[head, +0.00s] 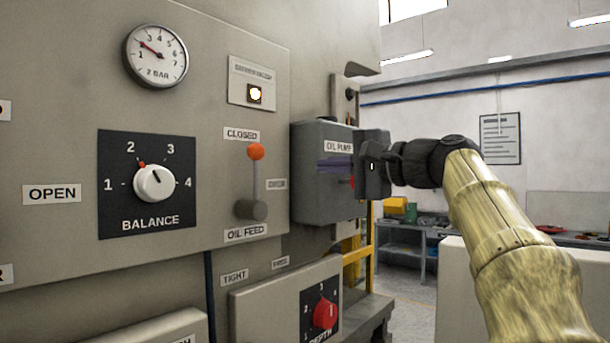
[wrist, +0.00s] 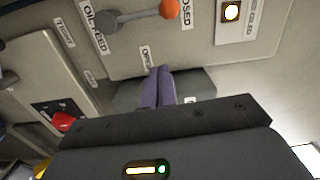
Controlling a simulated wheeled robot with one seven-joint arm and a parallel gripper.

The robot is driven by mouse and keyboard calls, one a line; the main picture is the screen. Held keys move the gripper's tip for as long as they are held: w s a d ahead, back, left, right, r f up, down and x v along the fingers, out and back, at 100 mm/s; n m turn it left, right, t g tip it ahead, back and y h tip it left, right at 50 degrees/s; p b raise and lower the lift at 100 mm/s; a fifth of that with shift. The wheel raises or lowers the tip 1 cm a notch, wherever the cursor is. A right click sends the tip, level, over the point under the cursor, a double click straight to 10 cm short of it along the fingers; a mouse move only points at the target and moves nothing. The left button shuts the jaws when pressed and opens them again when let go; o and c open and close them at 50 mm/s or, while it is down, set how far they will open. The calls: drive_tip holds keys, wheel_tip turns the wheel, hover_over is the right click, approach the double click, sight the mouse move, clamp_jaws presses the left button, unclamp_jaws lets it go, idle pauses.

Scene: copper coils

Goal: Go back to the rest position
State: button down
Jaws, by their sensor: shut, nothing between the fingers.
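My gripper (head: 322,168) is at the end of my raised arm, in front of the grey oil pump box (head: 320,136) in the head view. Its purple fingers point left toward the machine panel. In the wrist view, the two purple fingers of my gripper (wrist: 158,70) lie close together, with nothing seen between them. I cannot tell whether the fingers touch the box. Part of the box face is hidden behind the gripper.
The machine panel (head: 60,130) fills the left. It carries an oil feed lever (head: 255,180) with its orange knob up, a balance knob (head: 154,183), a lit lamp (head: 255,94) and a gauge (head: 156,56). A red depth knob (head: 325,313) is below. Shelves (head: 405,235) stand behind.

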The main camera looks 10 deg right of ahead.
drive_tip(key=shift+s+d+r, duration=0.1)
drive_tip(key=shift+s+d, duration=0.2)
drive_tip(key=shift+s, duration=0.25)
drive_tip(key=w+f+m+g+h, duration=0.1)
drive_tip(key=w+f+h, duration=0.2)
drive_tip(key=f, duration=0.6)
drive_tip(key=w+f+m+g+h, duration=0.1)
drive_tip(key=w+f+h, duration=0.15)
drive_tip(key=f, duration=0.65)
wheel_tip(320, 180, down, 17)
drive_tip(key=s+n+g+h, duration=0.2)
drive_tip(key=s+g+h, duration=0.1)
drive_tip(key=s+f+n+g+h+p, duration=0.1)
drive_tip(key=s+f+n+g+h, duration=0.3)
drive_tip(key=s+f, duration=1.7)
wheel_tip(320, 180, down, 4)
drive_tip(key=n+g, duration=0.1)
drive_tip(key=n, duration=0.3)
drive_tip(key=shift+s+r+n, duration=0.2)
drive_tip(key=shift+s+n, duration=0.05)
drive_tip(key=shift+n, duration=0.05)
